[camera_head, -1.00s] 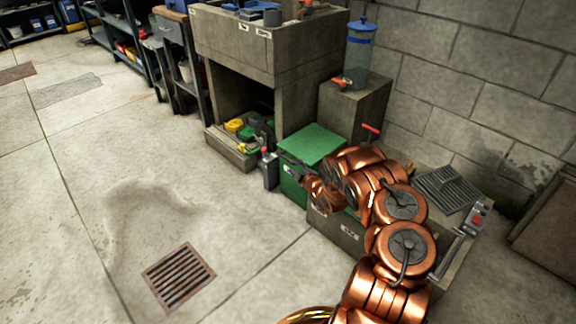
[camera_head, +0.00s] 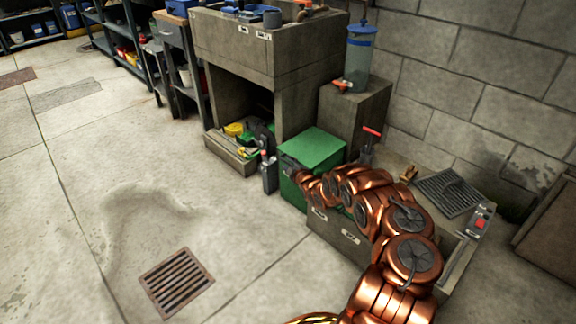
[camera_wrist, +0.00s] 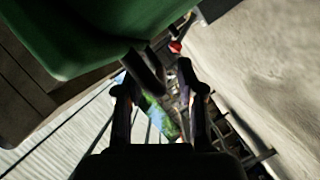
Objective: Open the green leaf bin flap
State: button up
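The green leaf bin (camera_head: 290,190) stands beside the concrete sink block, and its flat green flap (camera_head: 313,147) looks shut in the head view. My gripper (camera_head: 292,172) is at the bin's near left side, just below the flap's front edge. It is small and partly hidden by my arm there. In the wrist view, the green bin (camera_wrist: 75,38) fills the upper left, with a rounded edge close to my fingers. My gripper (camera_wrist: 170,68) has its two fingers apart with nothing seen between them. Contact with the flap cannot be told.
A grey bottle with a red top (camera_head: 269,172) stands left of the bin. A low concrete trough (camera_head: 340,238) lies under my arm, and a clear blue-lidded canister (camera_head: 359,58) stands on a block behind. The floor at left is open around a drain grate (camera_head: 177,281).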

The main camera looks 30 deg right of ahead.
jog(key=shift+w, duration=0.4)
grip_shut()
dwell(0.6)
